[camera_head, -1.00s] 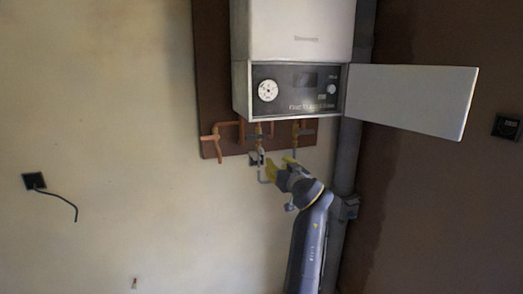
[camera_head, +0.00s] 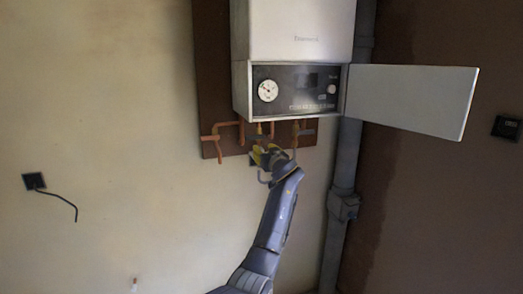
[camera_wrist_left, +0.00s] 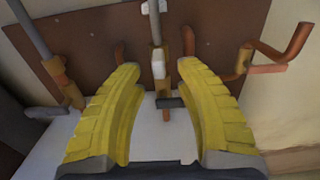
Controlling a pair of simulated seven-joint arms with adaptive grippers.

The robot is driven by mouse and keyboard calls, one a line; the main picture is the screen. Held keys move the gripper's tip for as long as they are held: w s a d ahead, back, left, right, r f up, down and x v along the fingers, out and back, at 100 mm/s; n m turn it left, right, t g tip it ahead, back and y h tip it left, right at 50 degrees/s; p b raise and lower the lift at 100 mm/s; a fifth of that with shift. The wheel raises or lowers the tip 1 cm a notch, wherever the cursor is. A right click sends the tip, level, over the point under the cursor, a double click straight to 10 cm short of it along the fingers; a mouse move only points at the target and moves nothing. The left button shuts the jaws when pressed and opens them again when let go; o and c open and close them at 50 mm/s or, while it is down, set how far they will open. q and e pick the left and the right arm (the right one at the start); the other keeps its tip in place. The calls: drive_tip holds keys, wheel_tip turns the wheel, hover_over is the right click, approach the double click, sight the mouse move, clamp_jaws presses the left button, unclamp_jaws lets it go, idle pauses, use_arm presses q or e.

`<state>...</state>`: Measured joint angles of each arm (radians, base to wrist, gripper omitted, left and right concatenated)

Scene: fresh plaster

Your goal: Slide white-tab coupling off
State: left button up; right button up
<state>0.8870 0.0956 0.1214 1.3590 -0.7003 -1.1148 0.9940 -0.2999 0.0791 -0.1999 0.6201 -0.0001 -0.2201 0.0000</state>
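A grey pipe with brass fittings runs between my fingers in the left wrist view. It carries a small white block (camera_wrist_left: 158,63), and another white piece (camera_wrist_left: 151,7) sits on it near the top edge. I cannot tell which of these is the white-tab coupling. My left gripper (camera_wrist_left: 158,72) has yellow fingers spread on both sides of the pipe, with a gap on each side. In the head view my left gripper (camera_head: 267,155) is just below the boiler's pipes and hides part of the middle one. My right gripper is in neither view.
The white boiler (camera_head: 300,35) hangs above, its front flap (camera_head: 412,100) open to the right. Copper pipes (camera_head: 217,142) stand close on the left. Another valve with a grey lever (camera_wrist_left: 45,112) is near the left finger. A thick grey pipe (camera_head: 342,180) runs down the wall.

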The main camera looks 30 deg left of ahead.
use_arm(q)
drive_tip(key=shift+x, duration=1.3)
drive_tip(key=shift+c, duration=0.2)
clamp_jaws()
